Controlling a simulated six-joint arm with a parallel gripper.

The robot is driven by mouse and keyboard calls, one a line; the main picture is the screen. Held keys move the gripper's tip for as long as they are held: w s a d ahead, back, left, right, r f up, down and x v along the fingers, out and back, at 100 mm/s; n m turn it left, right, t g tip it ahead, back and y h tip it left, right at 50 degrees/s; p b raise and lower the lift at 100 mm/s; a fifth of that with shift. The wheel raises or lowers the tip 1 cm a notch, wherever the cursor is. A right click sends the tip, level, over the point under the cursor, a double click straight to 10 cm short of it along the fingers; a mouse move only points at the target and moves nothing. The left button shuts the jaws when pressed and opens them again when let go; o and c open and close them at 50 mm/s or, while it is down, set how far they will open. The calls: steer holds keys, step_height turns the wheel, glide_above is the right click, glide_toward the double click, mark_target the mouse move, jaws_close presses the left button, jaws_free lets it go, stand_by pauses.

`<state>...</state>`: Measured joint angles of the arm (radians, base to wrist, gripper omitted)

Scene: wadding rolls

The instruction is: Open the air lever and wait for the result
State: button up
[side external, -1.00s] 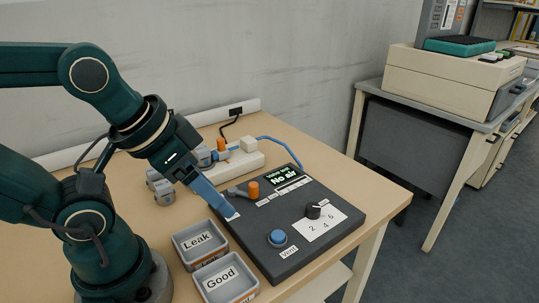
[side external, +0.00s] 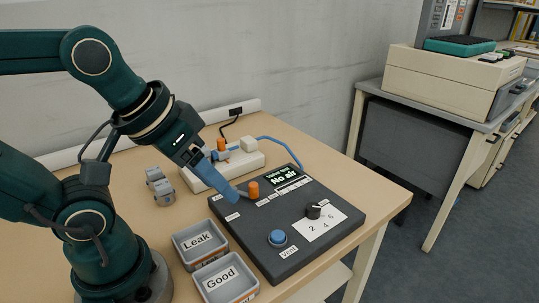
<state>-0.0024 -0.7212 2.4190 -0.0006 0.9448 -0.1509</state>
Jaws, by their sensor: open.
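The dark test panel (side external: 300,238) lies on the wooden table. Its small display (side external: 284,175) reads "No air". The air lever, with an upright orange knob (side external: 253,189), is near the panel's back left edge; most of its arm is hidden by my fingers. My gripper (side external: 238,197) points down over the panel's left edge, its blue fingertips just left of the orange knob. It is open, though the gap between the fingers does not show from this side. I cannot tell whether a fingertip touches the lever.
A blue button (side external: 277,237) and a black dial (side external: 313,210) are on the panel. Trays marked Leak (side external: 200,243) and Good (side external: 226,279) stand in front. Grey parts (side external: 160,187) lie at left. A pale fixture (side external: 226,164) with a blue hose stands behind.

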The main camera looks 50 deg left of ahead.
steer(key=w+a+r+n+g, duration=0.1)
steer(key=w+a+r+n, duration=0.1)
steer(key=w+n, duration=0.25)
steer(key=n+g, duration=0.5)
glide_above(253, 184)
step_height(253, 184, down, 9)
steer(key=shift+r, duration=0.1)
steer(key=shift+f, duration=2.5)
steer(key=shift+c, duration=0.4)
jaws_close()
